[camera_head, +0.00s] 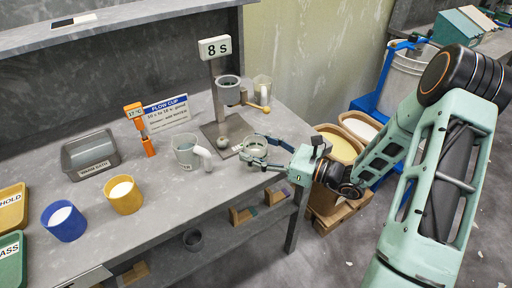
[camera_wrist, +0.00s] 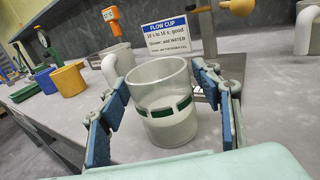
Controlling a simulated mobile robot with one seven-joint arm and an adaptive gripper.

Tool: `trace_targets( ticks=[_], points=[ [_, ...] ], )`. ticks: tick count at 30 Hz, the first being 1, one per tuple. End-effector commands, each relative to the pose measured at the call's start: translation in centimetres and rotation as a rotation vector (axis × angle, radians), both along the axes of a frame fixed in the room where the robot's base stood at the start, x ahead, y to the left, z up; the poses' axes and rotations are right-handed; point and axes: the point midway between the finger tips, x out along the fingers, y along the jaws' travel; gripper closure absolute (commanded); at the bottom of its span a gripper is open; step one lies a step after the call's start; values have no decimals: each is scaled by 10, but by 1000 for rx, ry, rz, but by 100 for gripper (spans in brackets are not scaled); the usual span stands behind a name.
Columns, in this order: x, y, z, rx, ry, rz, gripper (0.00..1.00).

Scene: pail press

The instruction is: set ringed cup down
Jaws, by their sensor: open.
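The ringed cup (camera_wrist: 162,128) is a clear cup with a dark green band and pale grey contents in its lower part. It stands upright on the grey bench near the front edge; in the head view it shows small, partly behind my fingers (camera_head: 253,144). My gripper (camera_wrist: 163,88) is open, with one blue-padded finger on each side of the cup. A gap shows at the right finger; whether the left finger touches the cup I cannot tell. In the head view my gripper (camera_head: 262,152) reaches in from the right at bench height.
The flow-cup stand (camera_head: 222,128) with its "8 S" display (camera_head: 214,48) rises just behind the cup. A water jug (camera_head: 186,150) stands to the left. Yellow (camera_head: 124,196) and blue (camera_head: 64,222) cups and a metal bath (camera_head: 90,152) stand farther left. Bare bench lies in front of the jug.

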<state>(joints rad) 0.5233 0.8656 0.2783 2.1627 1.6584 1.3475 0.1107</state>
Motion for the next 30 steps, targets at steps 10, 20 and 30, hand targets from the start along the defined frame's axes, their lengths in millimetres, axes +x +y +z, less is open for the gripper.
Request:
trace_targets(
  ticks=[10, 20, 30],
  points=[
    [-19, -42, 2, 0, 1, -5, 41],
    [-46, -97, 3, -1, 0, -3, 41],
    [-53, -108, 3, 0, 0, 1, 41]
  ],
)
